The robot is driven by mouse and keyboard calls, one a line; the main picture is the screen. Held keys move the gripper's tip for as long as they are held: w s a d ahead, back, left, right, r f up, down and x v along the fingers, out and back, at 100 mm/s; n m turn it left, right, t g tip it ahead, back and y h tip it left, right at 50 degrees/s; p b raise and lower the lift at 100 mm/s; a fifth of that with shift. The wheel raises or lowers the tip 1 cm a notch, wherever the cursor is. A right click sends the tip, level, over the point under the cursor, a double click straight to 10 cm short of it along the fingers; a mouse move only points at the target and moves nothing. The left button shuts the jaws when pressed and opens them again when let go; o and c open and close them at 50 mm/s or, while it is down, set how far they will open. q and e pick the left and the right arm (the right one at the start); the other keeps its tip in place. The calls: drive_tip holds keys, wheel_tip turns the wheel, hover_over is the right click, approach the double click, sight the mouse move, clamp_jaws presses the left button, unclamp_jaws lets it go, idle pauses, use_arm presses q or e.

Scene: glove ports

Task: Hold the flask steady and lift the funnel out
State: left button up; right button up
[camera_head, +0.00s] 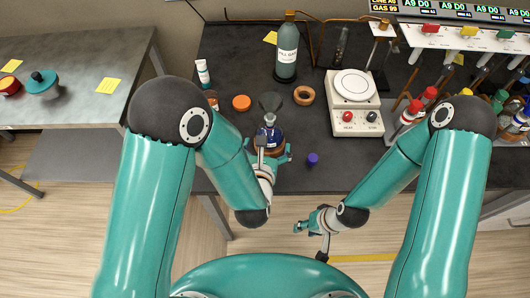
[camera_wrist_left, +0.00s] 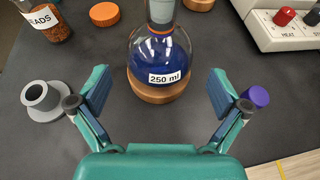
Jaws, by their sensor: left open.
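The round flask with blue liquid and a "250 ml" label (camera_wrist_left: 160,60) stands upright on a cork ring (camera_wrist_left: 158,92). In the head view the flask (camera_head: 271,133) is partly hidden by my left gripper. My right gripper (camera_head: 310,241) is open and empty, in front of the bench's front edge.
A purple cap (camera_head: 313,159) lies right of the flask. An orange lid (camera_head: 241,103), an empty cork ring (camera_head: 304,95) and a tall green bottle (camera_head: 286,52) stand behind. A hotplate (camera_head: 355,116) is at right. A grey flanged piece (camera_wrist_left: 41,97) lies beside my left finger.

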sight(271, 131)
use_arm(q)
drive_tip(key=v, duration=0.4)
drive_tip(key=shift+s, duration=0.15)
drive_tip(key=shift+f, duration=0.3)
drive_tip(key=x, duration=1.2)
drive_tip(key=shift+r, duration=0.1)
drive_tip(key=c, duration=1.1)
